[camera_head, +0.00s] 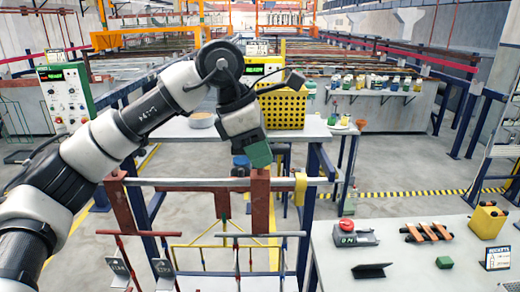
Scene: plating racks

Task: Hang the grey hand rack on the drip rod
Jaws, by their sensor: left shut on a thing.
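My left gripper (258,155), with green fingertips, points down over the right part of the grey drip rod (190,182) and is shut. The grey hand rack (290,234) shows as a grey crossbar with thin legs below, in line with this gripper. The upper part of the rack and the exact grip are hard to make out against the brown-red upright (260,205). I cannot tell whether the rack touches the rod. My right gripper is not in view.
A red rack (122,250) and a yellow rack (205,245) are at lower left and middle. A yellow basket (285,110) stands behind the gripper.

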